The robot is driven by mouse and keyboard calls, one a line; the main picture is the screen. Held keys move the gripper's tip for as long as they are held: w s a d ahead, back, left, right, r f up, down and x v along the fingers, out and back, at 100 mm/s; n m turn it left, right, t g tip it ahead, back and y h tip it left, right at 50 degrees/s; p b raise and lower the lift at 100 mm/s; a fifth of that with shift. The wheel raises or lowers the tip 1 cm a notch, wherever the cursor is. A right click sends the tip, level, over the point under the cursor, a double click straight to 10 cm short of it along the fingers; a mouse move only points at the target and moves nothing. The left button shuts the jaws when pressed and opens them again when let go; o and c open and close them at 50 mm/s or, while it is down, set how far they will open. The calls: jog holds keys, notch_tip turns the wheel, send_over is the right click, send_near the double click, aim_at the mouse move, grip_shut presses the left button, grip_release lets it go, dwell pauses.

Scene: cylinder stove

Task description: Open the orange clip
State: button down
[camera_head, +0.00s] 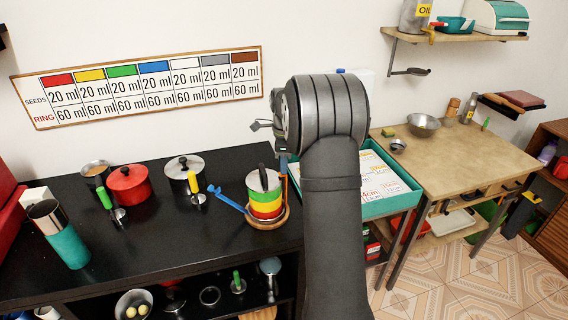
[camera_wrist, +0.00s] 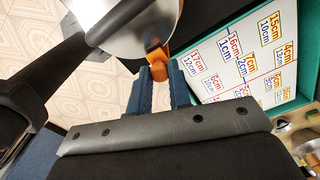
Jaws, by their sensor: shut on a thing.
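A pot (camera_head: 265,200) with green, yellow and red bands stands on a round wooden board (camera_head: 283,219) near the right end of the black counter. It has a metal lid (camera_head: 256,182) and a blue handle (camera_head: 228,200). The orange clip (camera_head: 285,189) is at the pot's right side; in the wrist view the clip (camera_wrist: 159,68) is beside the shiny lid (camera_wrist: 135,28). My gripper (camera_wrist: 160,76) has blue fingers shut on the clip. In the head view my gripper (camera_head: 283,163) is above the pot's right edge, partly hidden by my arm. The clip's far side is hidden.
A teal tray (camera_head: 398,208) with labelled cards is to the right. The counter's front (camera_head: 160,255) is clear.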

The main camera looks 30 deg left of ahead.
jog(key=w+d+f+g+y, duration=0.3)
jog(key=w+d+y, duration=0.1)
jog(key=w+d, duration=0.3)
jog(key=shift+w+d+g, duration=0.15)
jog(key=shift+d+g, duration=0.25)
jog(key=shift+d, duration=0.05)
jog(key=shift+f, duration=0.15)
jog(key=c, duration=1.4)
grip_release()
jog(key=shift+o, duration=0.5)
jog(key=v, duration=1.7)
jog(key=shift+d, duration=0.2)
jog(key=shift+w, duration=0.1)
